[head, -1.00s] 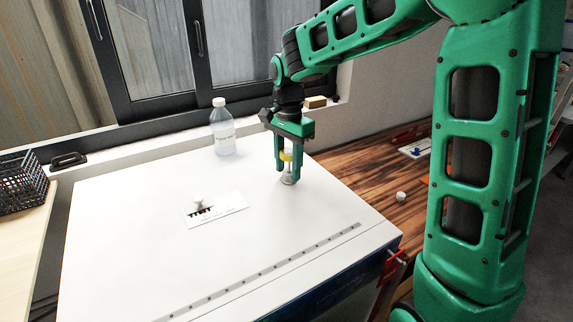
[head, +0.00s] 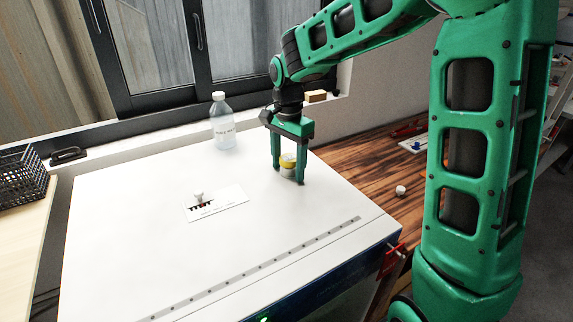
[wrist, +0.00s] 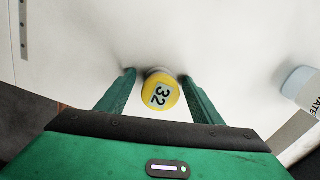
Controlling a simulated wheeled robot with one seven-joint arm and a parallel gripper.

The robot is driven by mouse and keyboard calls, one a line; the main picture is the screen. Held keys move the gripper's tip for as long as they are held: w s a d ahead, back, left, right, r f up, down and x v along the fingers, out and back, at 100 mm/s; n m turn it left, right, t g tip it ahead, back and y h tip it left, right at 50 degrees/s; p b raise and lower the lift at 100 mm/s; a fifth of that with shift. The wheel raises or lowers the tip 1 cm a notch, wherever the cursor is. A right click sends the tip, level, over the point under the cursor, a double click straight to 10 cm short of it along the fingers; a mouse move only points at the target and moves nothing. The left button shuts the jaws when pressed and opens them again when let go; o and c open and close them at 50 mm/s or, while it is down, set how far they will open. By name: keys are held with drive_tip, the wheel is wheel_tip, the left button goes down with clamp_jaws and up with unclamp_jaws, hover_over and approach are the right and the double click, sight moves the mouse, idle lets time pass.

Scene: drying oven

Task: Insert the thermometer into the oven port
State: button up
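The thermometer has a yellow round head (head: 287,161) marked "32" and a paler part below it. It stands upright at the port position on the white oven top (head: 130,230). The port is hidden beneath it. In the wrist view the yellow head (wrist: 159,93) sits between the fingers, with a gap on each side. My gripper (head: 288,178) is open around the thermometer, its fingertips low near the oven top. The thermometer's stem is not visible.
A clear bottle (head: 222,122) stands behind on the oven top, left of my gripper. A white label plate with a small knob (head: 216,204) lies left of centre. A wooden bench (head: 375,170) with a small white item (head: 400,191) is to the right. The front oven top is clear.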

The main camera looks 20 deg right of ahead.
wheel_tip(320, 180, up, 11)
drive_tip(key=shift+w+f, duration=0.1)
drive_tip(key=shift+f, duration=0.05)
idle(0.5)
idle(0.4)
